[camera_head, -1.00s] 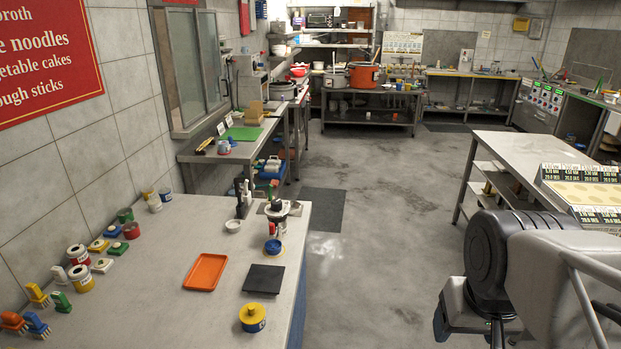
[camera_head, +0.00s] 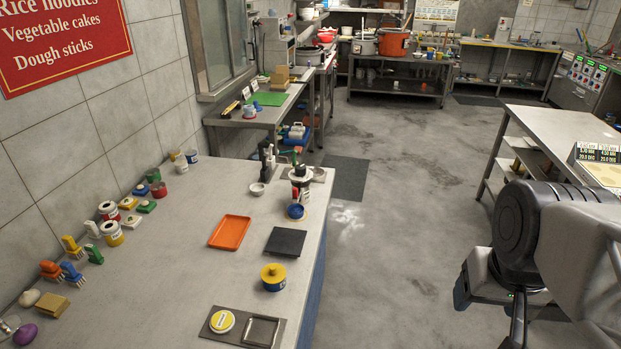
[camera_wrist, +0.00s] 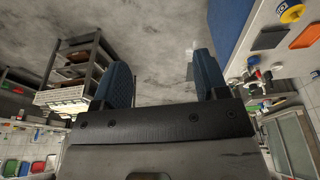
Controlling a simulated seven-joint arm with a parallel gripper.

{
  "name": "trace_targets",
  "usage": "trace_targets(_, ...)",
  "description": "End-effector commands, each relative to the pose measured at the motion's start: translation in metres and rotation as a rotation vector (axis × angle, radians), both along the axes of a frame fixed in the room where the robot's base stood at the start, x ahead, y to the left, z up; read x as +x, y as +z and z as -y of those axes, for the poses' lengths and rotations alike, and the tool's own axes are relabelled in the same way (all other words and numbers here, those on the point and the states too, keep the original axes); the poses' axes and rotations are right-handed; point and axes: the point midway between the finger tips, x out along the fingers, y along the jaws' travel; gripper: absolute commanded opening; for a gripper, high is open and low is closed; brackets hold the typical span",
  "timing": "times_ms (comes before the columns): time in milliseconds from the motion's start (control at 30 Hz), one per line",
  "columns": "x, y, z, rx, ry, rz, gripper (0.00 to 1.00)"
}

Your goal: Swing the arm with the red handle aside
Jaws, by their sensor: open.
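A small warmer stand (camera_head: 299,176) with dark, white and red parts stands at the far right corner of the near counter. A black upright post (camera_head: 267,161) stands just left of it. Red shows on the stand, but the swing arm and its red handle are too small to make out clearly. In the wrist view the stand's area lies at the right, small and turned on its side. My gripper (camera_wrist: 163,82) is open and empty, its two blue fingers wide apart over bare floor, well away from the counter.
The near counter (camera_head: 180,270) holds an orange tray (camera_head: 230,232), a black plate (camera_head: 285,242), a yellow-lidded blue pot (camera_head: 273,277) and a grey board (camera_head: 242,327). Several brushes and jars line the wall. Another table (camera_head: 552,145) stands right. The floor between is clear.

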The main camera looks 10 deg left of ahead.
Motion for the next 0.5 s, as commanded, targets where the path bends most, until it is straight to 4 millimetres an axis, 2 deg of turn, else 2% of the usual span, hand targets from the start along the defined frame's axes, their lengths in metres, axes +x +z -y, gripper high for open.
trace_targets(267, 0.0000, 0.0000, 0.0000, 0.000, 0.000, 0.000, 0.67)
trace_targets(433, 0.0016, 0.0007, -0.0004, 0.000, 0.000, -0.001, 0.45)
trace_targets(500, 0.0047, 0.0019, -0.0011, 0.001, 0.001, -0.002, 0.45)
